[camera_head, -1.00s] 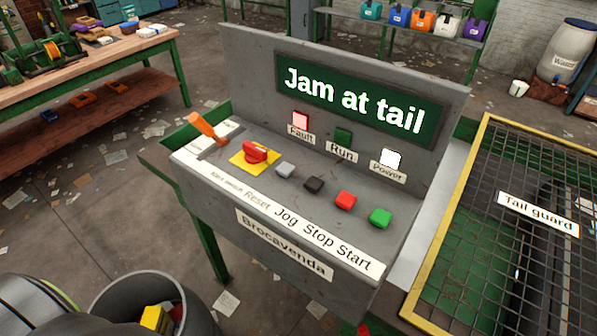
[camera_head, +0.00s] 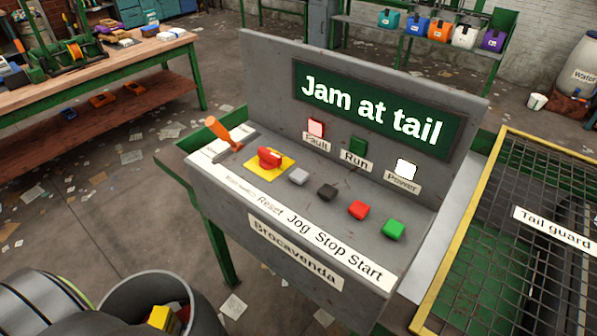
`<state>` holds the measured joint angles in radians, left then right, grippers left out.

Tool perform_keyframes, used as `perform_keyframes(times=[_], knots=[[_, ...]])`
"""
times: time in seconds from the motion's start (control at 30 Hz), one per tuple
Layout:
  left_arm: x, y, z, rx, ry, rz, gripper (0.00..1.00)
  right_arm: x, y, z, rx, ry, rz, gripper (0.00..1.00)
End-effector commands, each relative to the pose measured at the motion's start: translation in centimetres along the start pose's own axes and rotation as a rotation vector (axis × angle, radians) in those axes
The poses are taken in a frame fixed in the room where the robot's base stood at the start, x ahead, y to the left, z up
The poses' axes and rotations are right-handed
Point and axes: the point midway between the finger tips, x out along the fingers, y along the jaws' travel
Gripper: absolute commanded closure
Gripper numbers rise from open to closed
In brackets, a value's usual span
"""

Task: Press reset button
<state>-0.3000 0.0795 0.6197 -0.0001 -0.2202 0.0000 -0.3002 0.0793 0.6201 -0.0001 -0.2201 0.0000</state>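The reset button is most likely the small grey button (camera_head: 298,177), as it stands in line with the "Reset" label (camera_head: 270,207) on the front edge of the grey control panel (camera_head: 262,104). The screen (camera_head: 372,108) reads "Jam at tail". The Fault lamp (camera_head: 316,128) and Power lamp (camera_head: 405,168) look lit; the Run lamp (camera_head: 358,146) looks dark. Neither gripper is in view.
An orange lever (camera_head: 220,130) sticks up at the panel's left end. A yellow-framed mesh tail guard (camera_head: 470,240) adjoins on the right. A grey bin (camera_head: 150,285) with coloured items stands at the lower left. A wooden workbench (camera_head: 120,60) is behind left.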

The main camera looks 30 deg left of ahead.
Motion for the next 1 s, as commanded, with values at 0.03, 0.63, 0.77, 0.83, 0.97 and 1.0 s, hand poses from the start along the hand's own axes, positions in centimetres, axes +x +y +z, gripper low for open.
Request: perform_keyframes(times=[0.03,0.63,0.77,0.83,0.97,1.0], knots=[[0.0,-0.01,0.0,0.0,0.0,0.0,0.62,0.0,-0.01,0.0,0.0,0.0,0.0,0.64],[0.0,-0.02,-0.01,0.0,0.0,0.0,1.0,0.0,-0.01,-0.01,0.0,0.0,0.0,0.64],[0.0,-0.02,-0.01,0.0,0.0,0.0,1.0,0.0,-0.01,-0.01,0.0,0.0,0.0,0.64],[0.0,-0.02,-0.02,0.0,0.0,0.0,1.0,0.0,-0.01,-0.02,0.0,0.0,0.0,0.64],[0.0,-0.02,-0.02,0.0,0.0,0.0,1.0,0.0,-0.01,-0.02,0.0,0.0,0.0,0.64],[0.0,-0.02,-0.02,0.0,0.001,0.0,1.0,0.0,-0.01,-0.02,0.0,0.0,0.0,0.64]])
